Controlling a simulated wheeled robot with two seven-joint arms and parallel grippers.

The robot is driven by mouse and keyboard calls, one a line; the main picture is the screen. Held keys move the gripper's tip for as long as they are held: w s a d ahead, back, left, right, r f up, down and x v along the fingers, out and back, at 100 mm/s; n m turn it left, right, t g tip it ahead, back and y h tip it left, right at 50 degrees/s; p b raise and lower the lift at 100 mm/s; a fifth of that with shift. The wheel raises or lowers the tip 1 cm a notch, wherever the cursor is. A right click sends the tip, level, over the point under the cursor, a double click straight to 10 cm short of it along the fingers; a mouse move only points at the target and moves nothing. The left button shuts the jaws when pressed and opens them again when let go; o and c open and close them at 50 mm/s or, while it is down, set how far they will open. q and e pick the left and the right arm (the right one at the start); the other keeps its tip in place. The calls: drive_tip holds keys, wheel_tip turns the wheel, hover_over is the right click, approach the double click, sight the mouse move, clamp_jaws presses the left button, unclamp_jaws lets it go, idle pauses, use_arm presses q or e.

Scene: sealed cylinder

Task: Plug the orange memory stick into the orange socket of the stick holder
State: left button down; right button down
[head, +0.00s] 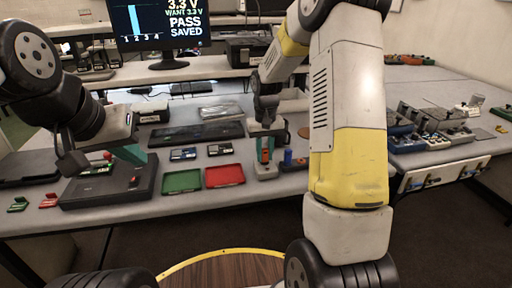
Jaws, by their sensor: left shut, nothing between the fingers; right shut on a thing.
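My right gripper (265,143) points down with teal fingers at the middle of the near table. It is shut on the orange memory stick (265,155), which shows as a small upright orange piece between the fingers. Just below is a small light grey block (266,173), which looks like the stick holder. Its orange socket is hidden, and I cannot tell whether the stick is in it or just above. My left gripper (136,156) is shut and empty, above a dark grey box (110,188) at the left.
A green tray (182,182) and a red tray (225,176) lie left of the holder. A blue cylinder (288,158) stands just to its right. Small meters and a dark keyboard-like panel (197,133) lie behind. The monitor (158,24) reads 3.3 V, PASS, SAVED. Blue and grey bins (393,137) stand right.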

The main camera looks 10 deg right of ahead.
drive_tip(key=shift+r, duration=0.1)
drive_tip(key=shift+r, duration=2.95)
